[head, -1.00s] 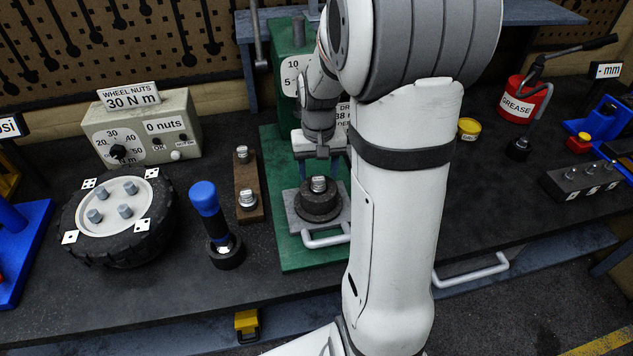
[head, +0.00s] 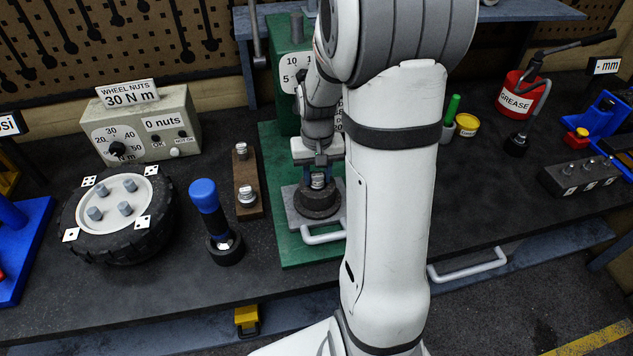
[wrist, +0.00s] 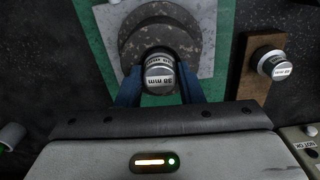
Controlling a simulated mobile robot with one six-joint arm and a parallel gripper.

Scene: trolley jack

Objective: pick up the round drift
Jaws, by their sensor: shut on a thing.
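The round drift (head: 317,181) is a short silvery metal cylinder with a label on its end. In the wrist view the round drift (wrist: 160,77) shows a marking that reads like 38 mm. It stands upright at the middle of a dark round block (head: 318,203) on the green press's grey plate. My gripper (head: 317,178) points down over it with blue fingers on both sides. In the wrist view my gripper (wrist: 159,88) is shut on the drift. Whether its lower end is still seated in the block is hidden.
A brown wooden rack (head: 247,186) with two similar metal pieces stands just left of the press. A blue-handled tool (head: 205,205) and a wheel (head: 118,210) lie farther left. A silver handle (head: 323,236) juts from the plate's front.

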